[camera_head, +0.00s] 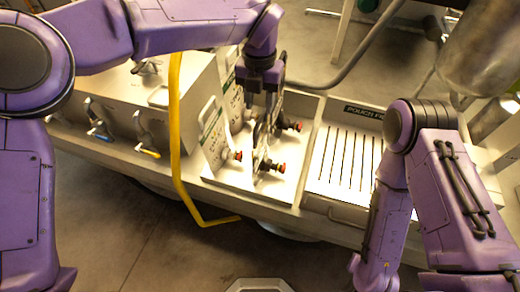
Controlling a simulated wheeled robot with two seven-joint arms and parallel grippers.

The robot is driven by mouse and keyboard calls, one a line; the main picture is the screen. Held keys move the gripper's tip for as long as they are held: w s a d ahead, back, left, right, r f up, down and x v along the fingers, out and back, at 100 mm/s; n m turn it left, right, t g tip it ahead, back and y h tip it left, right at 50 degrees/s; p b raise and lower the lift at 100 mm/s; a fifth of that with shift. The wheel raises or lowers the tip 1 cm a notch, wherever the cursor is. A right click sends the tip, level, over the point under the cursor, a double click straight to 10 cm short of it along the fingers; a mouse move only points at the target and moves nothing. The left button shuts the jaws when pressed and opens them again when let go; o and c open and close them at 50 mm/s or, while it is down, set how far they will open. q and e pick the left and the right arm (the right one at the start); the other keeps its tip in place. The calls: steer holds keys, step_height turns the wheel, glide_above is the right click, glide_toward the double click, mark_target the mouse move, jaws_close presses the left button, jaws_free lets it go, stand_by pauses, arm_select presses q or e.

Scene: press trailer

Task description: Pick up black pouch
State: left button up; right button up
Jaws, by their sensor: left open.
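I cannot clearly make out a black pouch. My left gripper (263,122) reaches down from above into the pale open bay between upright panels, with its jaws open. Dark parts around its fingertips blend together, and I cannot tell whether a pouch is among them. A slotted pale tray (345,158) with a dark label starting "POUCH" lies to the right of the gripper. Only narrow dark slots show on it. My right arm comes down at the right, and its gripper is not in view.
Red-tipped knobs (281,168) stick out in the bay close to the left gripper. A bent yellow rail (176,120) stands to the left, in front of a pale cabinet (125,115) with handles. A metal cylinder (485,45) is at the upper right. Floor in front is clear.

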mark_target(260, 118)
arm_select(q)
steer(key=f, duration=0.1)
steer(key=s+f, duration=0.1)
steer(key=p, duration=0.1)
steer(key=shift+s+d+f, duration=0.25)
steer(key=shift+f, duration=0.15)
steer(key=f+p, duration=0.1)
steer(key=f, duration=0.1)
steer(key=w+f, duration=0.1)
steer(key=f, duration=0.1)
steer(key=shift+w+a+f+p, duration=0.1)
steer(key=shift+f+p, duration=0.25)
steer(key=shift+p, duration=0.05)
steer(key=shift+a+f, duration=0.1)
steer(key=shift+f, duration=0.05)
steer(key=shift+s, duration=0.3)
steer(key=shift+c, duration=0.3)
steer(key=shift+w, duration=0.1)
jaws_close()
arm_select(e)
steer(key=r, duration=0.1)
steer(key=s+r, duration=0.1)
steer(key=r, duration=0.1)
